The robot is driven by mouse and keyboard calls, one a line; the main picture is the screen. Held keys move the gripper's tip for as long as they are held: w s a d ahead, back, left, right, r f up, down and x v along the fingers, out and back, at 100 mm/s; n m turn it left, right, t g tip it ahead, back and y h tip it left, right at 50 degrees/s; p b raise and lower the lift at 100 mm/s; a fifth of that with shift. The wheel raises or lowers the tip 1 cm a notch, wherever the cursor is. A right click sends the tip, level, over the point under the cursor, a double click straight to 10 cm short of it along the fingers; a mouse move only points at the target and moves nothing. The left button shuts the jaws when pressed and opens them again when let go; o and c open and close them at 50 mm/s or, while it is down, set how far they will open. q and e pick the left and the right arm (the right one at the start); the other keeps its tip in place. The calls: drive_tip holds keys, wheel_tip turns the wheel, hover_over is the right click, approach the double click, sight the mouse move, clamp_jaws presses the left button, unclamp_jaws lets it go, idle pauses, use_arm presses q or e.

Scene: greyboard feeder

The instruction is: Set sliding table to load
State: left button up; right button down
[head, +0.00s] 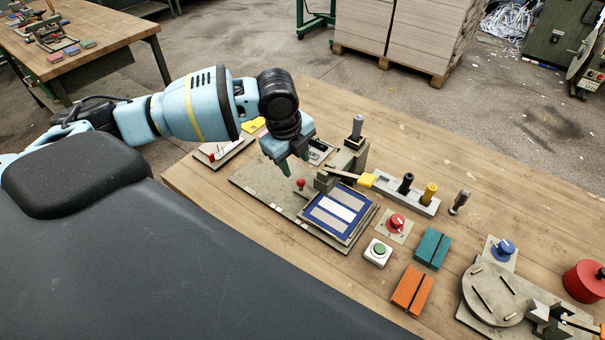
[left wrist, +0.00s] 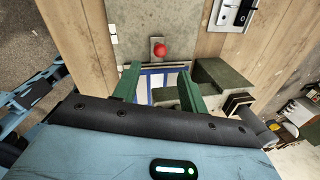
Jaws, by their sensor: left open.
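The sliding table appears to be the plate carrying a blue sheet with pale grey strips (head: 340,208), at the front right end of a long grey base plate (head: 262,192). A small red ball knob (head: 300,183) stands on the base beside the table's left edge. The knob also shows in the left wrist view (left wrist: 159,50), ahead of the fingers. My left gripper (head: 292,168) is open and empty above the base plate, near the knob and apart from it. In the left wrist view, its green fingers (left wrist: 157,88) partly cover the blue sheet. My right gripper is out of view.
A grey press-like block with an upright post (head: 356,128) stands just behind the table. A red knob switch (head: 396,222), a green button (head: 378,250), and teal (head: 432,248) and orange (head: 412,290) boxes stand to the right. The base plate's left part is clear.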

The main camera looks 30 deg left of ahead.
sight(300, 180)
use_arm(q)
drive_tip(key=f, duration=0.2)
drive_tip(key=w+f, duration=0.1)
drive_tip(key=f, duration=0.4)
drive_tip(key=shift+w+d+f, duration=0.25)
clamp_jaws()
